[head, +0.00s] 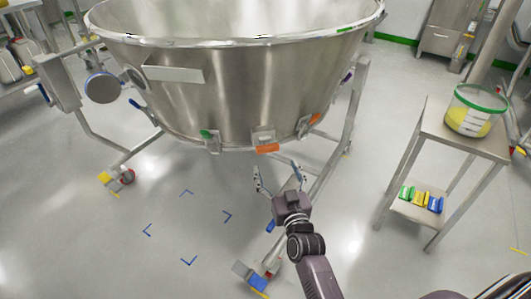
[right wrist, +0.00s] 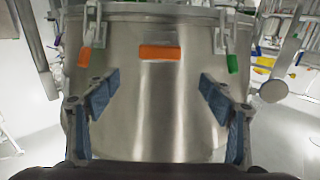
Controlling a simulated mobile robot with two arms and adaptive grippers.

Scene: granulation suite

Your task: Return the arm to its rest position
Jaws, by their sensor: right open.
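My right gripper (head: 279,178) is open and empty in the head view, in front of and below the large steel bowl (head: 235,85). The right wrist view shows its two blue-padded fingers (right wrist: 158,100) spread apart, with nothing between them. The steel bowl wall (right wrist: 160,85) with an orange tag (right wrist: 160,52) fills the view beyond the fingers. I cannot tell from these frames whether the fingers touch the bowl; they look apart from it. My left gripper is not in view.
The bowl's wheeled frame has a leg (head: 345,115) close to my right arm. A small steel table (head: 455,139) at the right holds a green-rimmed tub (head: 474,110); coloured items (head: 421,199) lie on its lower shelf. Blue corner marks (head: 188,262) lie on open floor at the left.

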